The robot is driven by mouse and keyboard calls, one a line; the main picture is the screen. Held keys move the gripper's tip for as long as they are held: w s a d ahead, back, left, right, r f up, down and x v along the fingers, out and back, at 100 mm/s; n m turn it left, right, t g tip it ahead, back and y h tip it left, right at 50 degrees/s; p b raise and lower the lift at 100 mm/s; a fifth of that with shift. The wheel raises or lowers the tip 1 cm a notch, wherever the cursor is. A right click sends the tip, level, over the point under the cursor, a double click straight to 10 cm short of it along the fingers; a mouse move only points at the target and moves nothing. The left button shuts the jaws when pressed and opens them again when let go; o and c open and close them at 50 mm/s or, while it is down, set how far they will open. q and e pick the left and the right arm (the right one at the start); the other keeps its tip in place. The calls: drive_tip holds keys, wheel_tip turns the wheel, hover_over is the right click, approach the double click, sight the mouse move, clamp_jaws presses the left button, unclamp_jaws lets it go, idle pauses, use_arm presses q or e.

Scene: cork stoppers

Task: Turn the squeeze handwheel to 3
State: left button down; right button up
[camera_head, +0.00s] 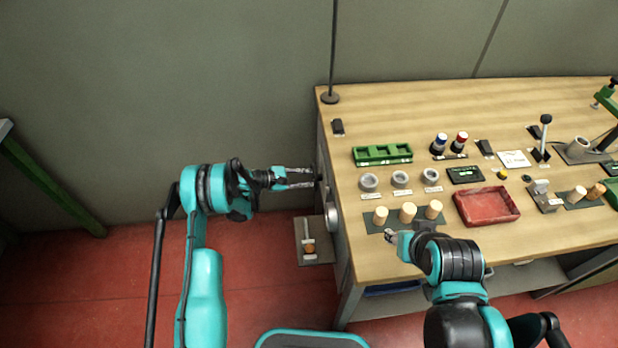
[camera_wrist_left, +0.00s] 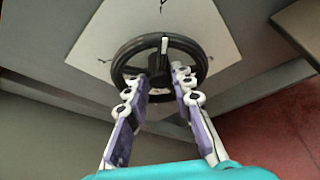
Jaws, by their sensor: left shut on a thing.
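The squeeze handwheel (camera_wrist_left: 158,65) is a black wheel with a thick rim and a white mark (camera_wrist_left: 164,45) pointing nearly straight up in the left wrist view. It sits on a pale plate (camera_wrist_left: 100,40) with small marks around it, too small to read. My left gripper (camera_wrist_left: 160,82) has its two fingers at the wheel's middle, one on each side, shut on it. In the head view my left gripper (camera_head: 312,180) reaches the bench's left side, hiding most of the wheel. My right gripper (camera_head: 392,237) is over the bench's front edge; its opening is unclear.
Cork stoppers (camera_head: 407,212) stand on a dark mat close to my right gripper. A red tray (camera_head: 486,206), grey rings (camera_head: 400,179) and a green holder (camera_head: 382,154) are on the bench (camera_head: 385,110). A low plate (camera_head: 314,241) juts out below my left gripper.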

use_arm(q)
drive_tip(key=shift+f+m+t, duration=0.1)
drive_tip(key=shift+m+t, duration=0.3)
drive_tip(key=shift+m, duration=0.2)
drive_tip(key=shift+s, duration=0.1)
drive_tip(key=c, duration=1.6)
unclamp_jaws()
drive_tip(key=v, duration=1.2)
